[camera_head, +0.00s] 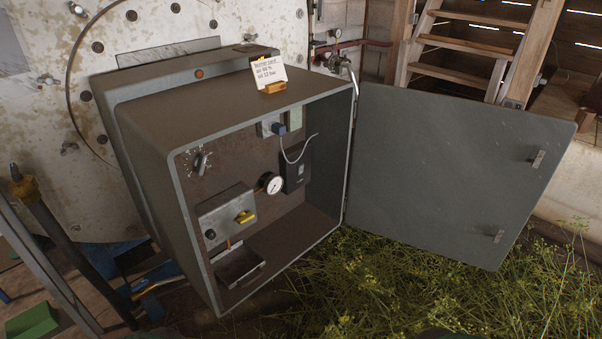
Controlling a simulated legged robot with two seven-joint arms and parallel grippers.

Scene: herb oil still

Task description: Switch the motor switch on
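An open grey control box (160,170) stands in the middle, its door swung out to the right. On its inner back panel are a rotary knob with a marked dial (200,162) at the upper left, and below it a grey metal unit (225,208) with a yellow handle (245,217) and a small black knob (210,235). I cannot read any label that tells which is the motor switch. A round white gauge (273,185) and a dark box with a cable (295,172) sit to the right. Neither of my grippers is in view.
The open door (450,170) blocks the right side. A small card (268,72) stands on the box top. Cut green herbs (400,285) cover the floor at lower right. Wooden steps (470,45) stand behind. Dark poles (60,240) and a green object (32,320) are at left.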

